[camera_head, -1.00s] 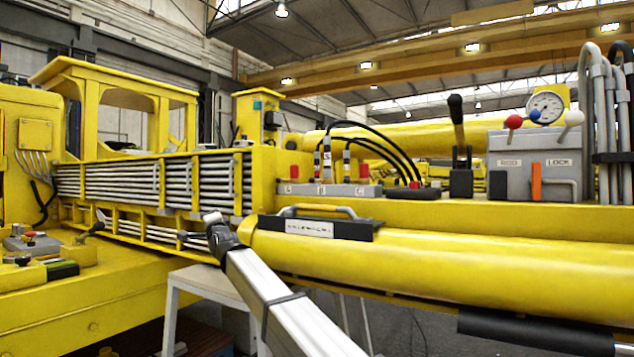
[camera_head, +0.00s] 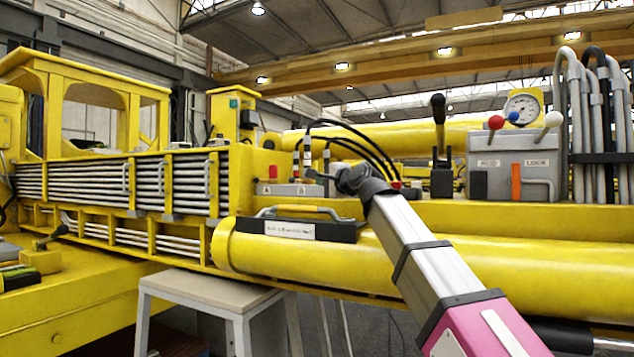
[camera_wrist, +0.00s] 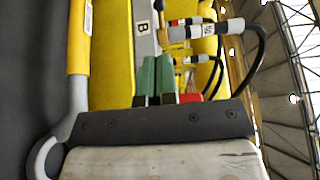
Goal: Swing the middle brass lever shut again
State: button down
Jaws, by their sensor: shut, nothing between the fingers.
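The grey valve block (camera_head: 292,188), with an A label, sits on the yellow deck, and black hoses rise from it. It also shows sideways in the wrist view (camera_wrist: 145,30), with a B label. My gripper (camera_head: 312,174) is at the block's right part, in front of the hoses, and hides some of it.
A yellow-and-grey grab handle (camera_head: 300,210) on a black plate lies in front of the block, close beside my gripper in the wrist view (camera_wrist: 77,45). Right stand a black-knobbed lever (camera_head: 438,125) and a grey control box (camera_head: 515,165). A stool (camera_head: 210,288) stands below.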

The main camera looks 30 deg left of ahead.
aim_at(292, 180)
jog(key=x, duration=1.3)
jog(key=shift+w+d+r, duration=0.1)
jog(key=shift+r, duration=0.05)
jog(key=shift+w+a, duration=0.15)
jog(key=shift+a, duration=0.35)
jog(key=shift+w+a, duration=0.15)
jog(key=shift+a, duration=0.85)
jog(key=shift+d, duration=0.1)
